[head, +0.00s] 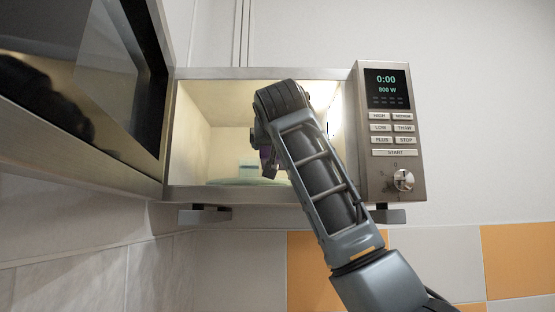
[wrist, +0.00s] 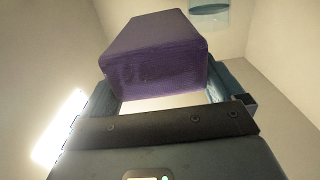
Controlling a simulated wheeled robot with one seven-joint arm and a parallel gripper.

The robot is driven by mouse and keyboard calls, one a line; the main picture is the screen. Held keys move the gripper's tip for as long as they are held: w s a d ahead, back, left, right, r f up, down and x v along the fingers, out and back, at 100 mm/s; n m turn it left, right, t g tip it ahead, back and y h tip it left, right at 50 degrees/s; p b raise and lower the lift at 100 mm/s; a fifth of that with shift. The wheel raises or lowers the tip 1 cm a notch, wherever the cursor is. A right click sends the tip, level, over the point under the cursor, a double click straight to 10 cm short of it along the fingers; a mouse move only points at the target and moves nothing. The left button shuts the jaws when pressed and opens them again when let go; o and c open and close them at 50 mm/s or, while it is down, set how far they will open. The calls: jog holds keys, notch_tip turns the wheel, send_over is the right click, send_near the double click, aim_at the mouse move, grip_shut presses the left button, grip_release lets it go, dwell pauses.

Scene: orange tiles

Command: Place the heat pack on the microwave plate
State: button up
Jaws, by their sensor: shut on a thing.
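The purple, block-shaped heat pack (wrist: 155,50) is held between the fingers of my gripper (wrist: 165,85), which is shut on it. In the head view my gripper (head: 264,145) is inside the open microwave, and only a small purple part of the heat pack (head: 267,157) shows beside it. The pale green microwave plate (head: 225,182) lies on the cavity floor, partly hidden by my arm. The heat pack appears above the plate; I cannot tell whether they touch.
The microwave door (head: 100,70) stands open at the left. The control panel (head: 390,130) is at the right. The cavity walls (head: 195,115) are close around my gripper. A pale bluish round object (wrist: 208,14) shows at the top of the wrist view.

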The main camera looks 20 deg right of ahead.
aim_at(277, 162)
jog(key=shift+f+p, duration=0.4)
jog(key=shift+f, duration=1.45)
jog(key=shift+w+d+f+p, duration=0.1)
jog(key=shift+f+p, duration=0.15)
jog(key=shift+p, duration=0.1)
jog(key=shift+f, duration=0.15)
jog(key=o, duration=1.1)
jog(key=shift+f, duration=0.15)
jog(key=shift+o, duration=0.2)
jog(key=b+v, duration=0.4)
jog(key=v, duration=0.8)
